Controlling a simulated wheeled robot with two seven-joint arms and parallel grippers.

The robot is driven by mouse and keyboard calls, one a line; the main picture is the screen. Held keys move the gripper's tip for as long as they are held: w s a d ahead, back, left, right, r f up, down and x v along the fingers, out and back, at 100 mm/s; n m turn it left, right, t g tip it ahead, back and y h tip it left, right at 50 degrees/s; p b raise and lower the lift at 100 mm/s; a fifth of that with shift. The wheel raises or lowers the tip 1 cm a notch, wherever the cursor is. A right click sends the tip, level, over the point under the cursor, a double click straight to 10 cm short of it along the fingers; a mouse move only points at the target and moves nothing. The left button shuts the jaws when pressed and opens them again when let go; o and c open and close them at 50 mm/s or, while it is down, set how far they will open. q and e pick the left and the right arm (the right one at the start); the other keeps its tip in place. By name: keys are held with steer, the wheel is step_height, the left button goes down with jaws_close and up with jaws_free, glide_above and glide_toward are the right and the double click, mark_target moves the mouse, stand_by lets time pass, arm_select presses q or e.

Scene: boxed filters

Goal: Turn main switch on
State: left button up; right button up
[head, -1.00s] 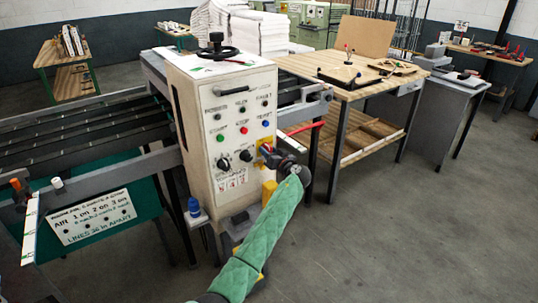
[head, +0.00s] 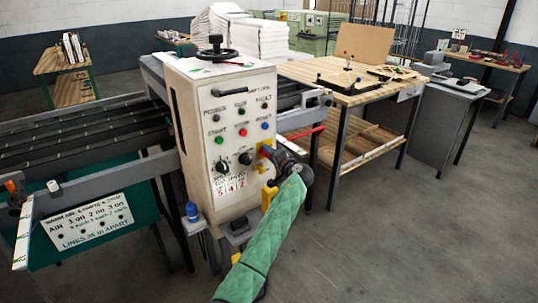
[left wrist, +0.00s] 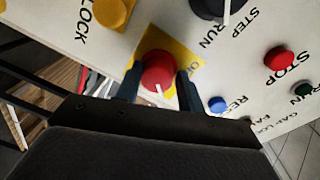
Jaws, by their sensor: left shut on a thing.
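The main switch is a red round knob (left wrist: 158,70) with a white mark, on a yellow plate (left wrist: 185,48) on the light control panel (head: 222,105). In the left wrist view its white mark points toward the gripper's palm, and the plate's lettering is partly covered. My left gripper (left wrist: 160,86) is shut on the knob, one dark finger on each side. In the head view the left gripper (head: 268,152) is at the panel's lower right, and the hand mostly hides the knob. My right gripper is in neither view.
A black selector knob (left wrist: 220,5), a red stop button (left wrist: 279,58), a blue button (left wrist: 217,104) and a yellow lock knob (left wrist: 114,12) lie close around the switch. A wooden workbench (head: 350,92) stands to the right. The floor at the right is clear.

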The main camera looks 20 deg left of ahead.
arm_select(q)
steer(key=m, duration=0.2)
steer(key=m+p, duration=0.1)
steer(key=f+m+p, duration=0.1)
steer(key=m, duration=0.1)
steer(key=shift+d+m+g, duration=0.2)
steer(key=shift+m+g, duration=0.1)
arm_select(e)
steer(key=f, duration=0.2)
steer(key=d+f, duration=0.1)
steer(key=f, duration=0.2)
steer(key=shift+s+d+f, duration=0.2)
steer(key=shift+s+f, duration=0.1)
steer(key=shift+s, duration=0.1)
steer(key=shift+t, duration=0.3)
arm_select(q)
steer(key=o, duration=0.9)
steer(key=shift+w+r, duration=0.1)
steer(key=shift+r, duration=0.05)
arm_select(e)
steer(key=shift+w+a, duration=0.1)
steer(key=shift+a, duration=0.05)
